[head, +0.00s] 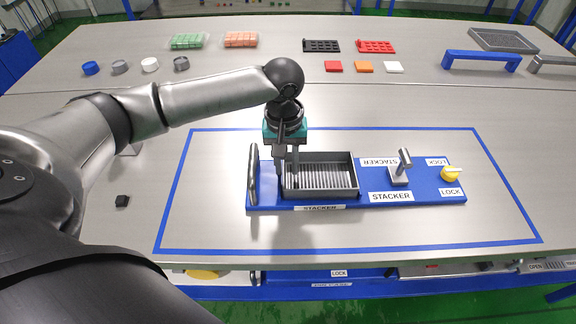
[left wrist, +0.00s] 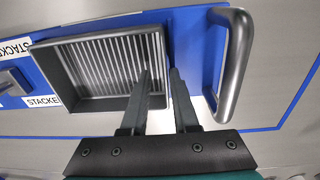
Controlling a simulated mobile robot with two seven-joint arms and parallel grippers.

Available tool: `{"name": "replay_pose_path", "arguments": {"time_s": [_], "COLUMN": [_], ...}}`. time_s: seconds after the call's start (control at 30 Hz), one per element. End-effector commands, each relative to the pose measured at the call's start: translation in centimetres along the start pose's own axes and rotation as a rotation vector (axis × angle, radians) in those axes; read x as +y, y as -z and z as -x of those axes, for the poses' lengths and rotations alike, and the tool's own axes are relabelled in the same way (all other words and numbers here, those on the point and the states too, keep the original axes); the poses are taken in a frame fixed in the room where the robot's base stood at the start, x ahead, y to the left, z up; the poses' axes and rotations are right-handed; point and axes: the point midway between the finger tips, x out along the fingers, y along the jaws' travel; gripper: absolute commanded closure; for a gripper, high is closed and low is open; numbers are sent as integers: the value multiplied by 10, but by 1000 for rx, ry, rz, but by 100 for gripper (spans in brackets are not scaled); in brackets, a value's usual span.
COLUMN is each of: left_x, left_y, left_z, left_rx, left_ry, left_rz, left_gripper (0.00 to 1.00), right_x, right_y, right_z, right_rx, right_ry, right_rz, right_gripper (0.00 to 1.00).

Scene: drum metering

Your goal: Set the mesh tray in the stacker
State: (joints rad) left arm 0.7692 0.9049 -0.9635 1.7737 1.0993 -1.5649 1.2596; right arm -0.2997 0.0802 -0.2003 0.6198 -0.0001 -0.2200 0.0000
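The stacker (head: 378,197) is a blue base with a metal handle (head: 253,174) at its left end, a lever (head: 401,167) and a yellow LOCK knob (head: 451,174). A dark grey tray with a slatted floor (head: 322,178) sits on its left part; it also shows in the left wrist view (left wrist: 100,102). Whether it is fully seated I cannot tell. My left gripper (head: 288,184) points down at the tray's handle-side wall. In the left wrist view its fingers (left wrist: 160,72) stand apart, one on each side of that wall. My right gripper is not in view.
A grey tray with a fine-patterned floor (head: 503,40) lies at the back right, behind a blue handle (head: 481,58). Green (head: 187,41) and orange (head: 240,39) block sets, black (head: 321,46) and red (head: 375,46) racks line the back. A small black block (head: 122,200) lies left.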

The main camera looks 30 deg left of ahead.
Motion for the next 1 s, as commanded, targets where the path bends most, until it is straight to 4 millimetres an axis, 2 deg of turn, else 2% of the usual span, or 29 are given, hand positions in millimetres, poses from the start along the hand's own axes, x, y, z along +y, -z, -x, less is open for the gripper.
{"name": "replay_pose_path", "arguments": {"time_s": [0.03, 0.3, 0.5, 0.7, 1.0], "left_x": [-9, -6, -5, -5, -4], "left_y": [-4, -3, -2, -2, -3], "left_z": [0, 68, 99, 109, 109], "left_rx": [-15, -14, -15, -15, -15], "left_ry": [31, 27, 26, 27, 25], "left_rz": [1, 4, 6, 5, 2], "left_gripper": [64, 64, 64, 64, 64], "right_x": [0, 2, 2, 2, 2], "right_y": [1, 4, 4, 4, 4], "right_z": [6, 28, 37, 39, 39], "right_rx": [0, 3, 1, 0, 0], "right_ry": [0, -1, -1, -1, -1], "right_rz": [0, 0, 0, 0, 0], "right_gripper": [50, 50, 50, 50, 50]}}
